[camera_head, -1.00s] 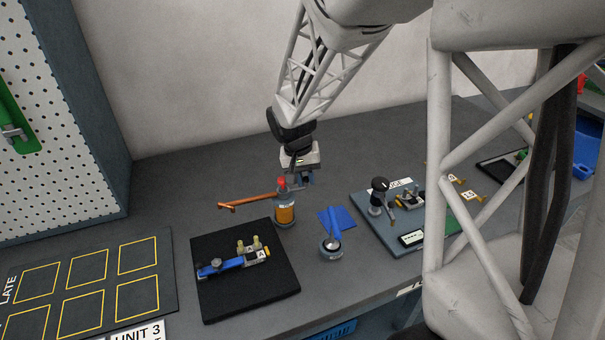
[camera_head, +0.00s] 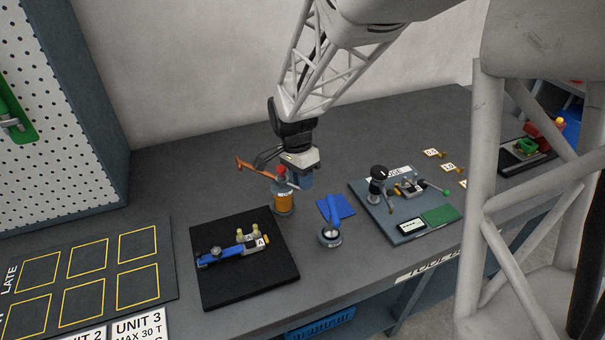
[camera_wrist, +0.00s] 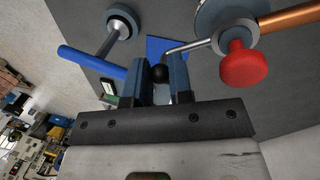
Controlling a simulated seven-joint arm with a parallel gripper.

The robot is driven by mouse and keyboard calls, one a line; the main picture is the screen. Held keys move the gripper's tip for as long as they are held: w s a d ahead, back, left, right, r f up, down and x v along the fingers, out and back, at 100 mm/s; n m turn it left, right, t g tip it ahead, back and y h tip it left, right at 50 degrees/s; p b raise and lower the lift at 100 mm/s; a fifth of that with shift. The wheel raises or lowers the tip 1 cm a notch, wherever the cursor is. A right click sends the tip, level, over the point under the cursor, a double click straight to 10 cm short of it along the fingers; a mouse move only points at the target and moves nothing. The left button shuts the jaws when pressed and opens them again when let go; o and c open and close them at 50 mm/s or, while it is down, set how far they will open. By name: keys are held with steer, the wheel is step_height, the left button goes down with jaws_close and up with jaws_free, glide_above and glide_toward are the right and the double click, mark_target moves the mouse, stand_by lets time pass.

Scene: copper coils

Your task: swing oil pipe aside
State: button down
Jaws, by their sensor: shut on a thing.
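The oil pipe is a copper tube (camera_head: 256,168) on top of an amber bottle (camera_head: 284,200) with a red knob (camera_head: 281,171). Its free end points left and back. In the wrist view, the copper pipe (camera_wrist: 290,17) leaves the hub on the side opposite a thin metal rod (camera_wrist: 190,46); the red knob (camera_wrist: 243,68) is at the hub. My gripper (camera_wrist: 161,74) is shut on the black ball (camera_wrist: 160,72) at the rod's end. In the head view, my gripper (camera_head: 302,186) is just right of the bottle and partly hides the rod.
A black mat (camera_head: 225,282) with a blue tool (camera_head: 230,250) lies in front. A blue-handled stand (camera_head: 331,234) and blue cloth (camera_head: 343,205) are to the right. A gauge board (camera_head: 405,232) lies farther right. The bench left of the bottle is clear.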

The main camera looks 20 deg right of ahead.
steer(key=shift+s+a+r+m, duration=0.15)
steer(key=shift+a+m, duration=0.15)
steer(key=shift+m, duration=0.3)
steer(key=c, duration=1)
jaws_free()
steer(key=shift+w+a+r, duration=0.1)
steer(key=shift+w+r, duration=0.15)
steer(key=shift+r, duration=1)
steer(key=shift+w+r, duration=0.2)
steer(key=shift+r, duration=1)
steer(key=shift+w+a+r, duration=0.1)
steer(key=shift+w+r, duration=0.15)
steer(key=shift+r, duration=1)
